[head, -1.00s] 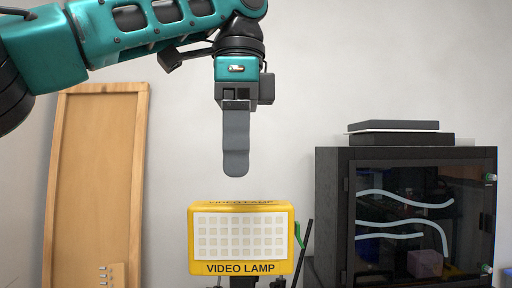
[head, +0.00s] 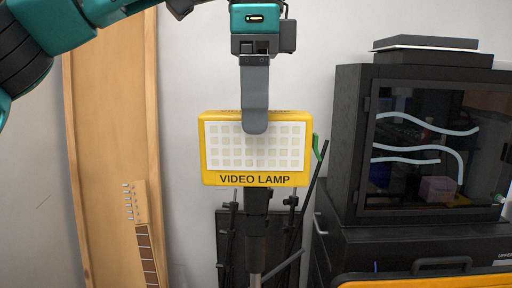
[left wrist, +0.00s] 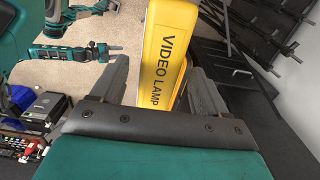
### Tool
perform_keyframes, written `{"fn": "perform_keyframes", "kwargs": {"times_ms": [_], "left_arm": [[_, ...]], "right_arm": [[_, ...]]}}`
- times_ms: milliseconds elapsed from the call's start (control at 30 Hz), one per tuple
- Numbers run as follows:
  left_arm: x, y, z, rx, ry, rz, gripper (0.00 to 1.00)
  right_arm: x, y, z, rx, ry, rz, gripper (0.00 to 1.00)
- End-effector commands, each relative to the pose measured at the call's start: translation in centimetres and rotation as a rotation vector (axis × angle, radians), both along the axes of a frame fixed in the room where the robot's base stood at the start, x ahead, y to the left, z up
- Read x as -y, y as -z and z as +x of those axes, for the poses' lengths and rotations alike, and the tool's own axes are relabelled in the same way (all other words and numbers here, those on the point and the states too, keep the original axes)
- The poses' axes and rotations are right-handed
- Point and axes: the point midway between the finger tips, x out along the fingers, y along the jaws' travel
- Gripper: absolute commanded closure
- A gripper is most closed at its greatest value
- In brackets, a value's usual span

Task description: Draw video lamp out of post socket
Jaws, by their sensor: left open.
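The video lamp (head: 254,179) is a yellow box with a white panel of light squares on its front. It stands upright on a dark post (head: 257,202), which rises from a stand. The joint between lamp and post is partly visible below the lamp in the head view. My left gripper (left wrist: 160,78) is open around the lamp. In the head view one grey finger hangs in front of the panel's upper half; the other finger is hidden behind the lamp. In the left wrist view the yellow lamp side (left wrist: 165,45) lies between the two fingers. I cannot see clear contact.
A black cabinet with a glass door (head: 430,150) stands right of the lamp. A wooden board (head: 110,110) and a guitar neck (head: 145,245) are at the left. Thin dark stand parts flank the post. Teal and grey arm parts at the wrist view's left look like mine.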

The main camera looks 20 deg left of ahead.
Motion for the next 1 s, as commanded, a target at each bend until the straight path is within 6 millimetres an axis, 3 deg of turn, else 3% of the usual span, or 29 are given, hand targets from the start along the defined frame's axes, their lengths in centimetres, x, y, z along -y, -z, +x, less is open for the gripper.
{"fn": "perform_keyframes", "kwargs": {"times_ms": [100,300,733,1000], "left_arm": [[-0.1,2.3,0.0,0.0,-0.001,0.002,0.26],[0.0,4.9,0.0,0.001,0.0,0.001,0.26],[0.0,6.0,0.0,-0.001,0.0,0.0,0.26],[0.0,6.0,0.0,0.0,0.0,0.0,0.49]], "right_arm": [[0.0,-0.1,0.2,0.004,0.0,-0.001,0.57],[0.0,-0.3,0.4,0.009,0.0,0.001,0.57],[0.0,-0.3,0.4,0.009,0.0,0.001,0.57],[0.0,-0.2,0.3,0.008,0.0,0.0,0.57]]}}
